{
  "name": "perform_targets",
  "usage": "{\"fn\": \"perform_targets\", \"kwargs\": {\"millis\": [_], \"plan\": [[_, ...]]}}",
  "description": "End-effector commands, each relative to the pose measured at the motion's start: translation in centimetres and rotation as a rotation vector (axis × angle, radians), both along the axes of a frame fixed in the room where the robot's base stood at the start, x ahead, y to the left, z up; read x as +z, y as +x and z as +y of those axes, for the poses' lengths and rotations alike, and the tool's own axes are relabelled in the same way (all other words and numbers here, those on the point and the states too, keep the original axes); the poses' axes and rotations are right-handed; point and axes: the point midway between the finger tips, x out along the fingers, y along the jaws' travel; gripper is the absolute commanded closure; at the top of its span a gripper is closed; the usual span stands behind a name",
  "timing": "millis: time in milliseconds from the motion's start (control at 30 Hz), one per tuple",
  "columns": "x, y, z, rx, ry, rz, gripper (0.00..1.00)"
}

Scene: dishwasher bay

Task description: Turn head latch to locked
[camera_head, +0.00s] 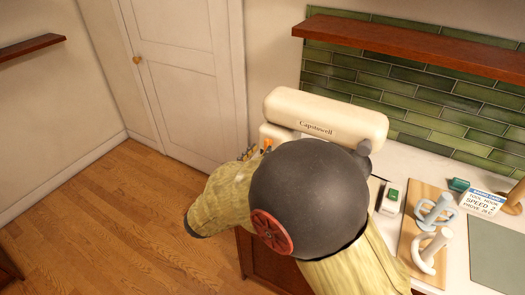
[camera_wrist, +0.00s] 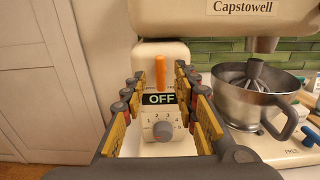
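The cream Capstowell mixer (camera_head: 325,115) stands on the counter at the wall, its lower part hidden by my dark arm joint. In the wrist view, an upright orange lever (camera_wrist: 159,73), apparently the head latch, stands on the mixer's column (camera_wrist: 172,52). It is above a display reading OFF (camera_wrist: 159,99) and a grey speed dial (camera_wrist: 163,130). My gripper (camera_wrist: 162,84) is open, with one finger on each side of the lever and display. I see gaps between the fingers and the lever. The lever's pivot and any lock marking are not clear.
A metal bowl (camera_wrist: 248,97) with a beater in it sits right of the column, its handle facing me. On the counter are a wooden board (camera_head: 412,230) with attachments, a recipe card (camera_head: 482,203) and a small green-topped box (camera_head: 391,201). A shelf (camera_head: 420,45) hangs above.

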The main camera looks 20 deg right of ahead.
Motion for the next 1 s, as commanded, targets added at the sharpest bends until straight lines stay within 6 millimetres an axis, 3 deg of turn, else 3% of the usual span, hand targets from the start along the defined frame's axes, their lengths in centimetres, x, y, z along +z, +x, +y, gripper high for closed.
{"fn": "perform_targets", "kwargs": {"millis": [200,533,1000], "plan": [[0.0,1.6,-1.6,-0.001,0.0,0.0,0.7],[0.0,1.9,-1.9,0.0,0.001,-0.001,0.7],[0.0,1.9,-1.9,0.0,0.001,0.0,0.97]]}}
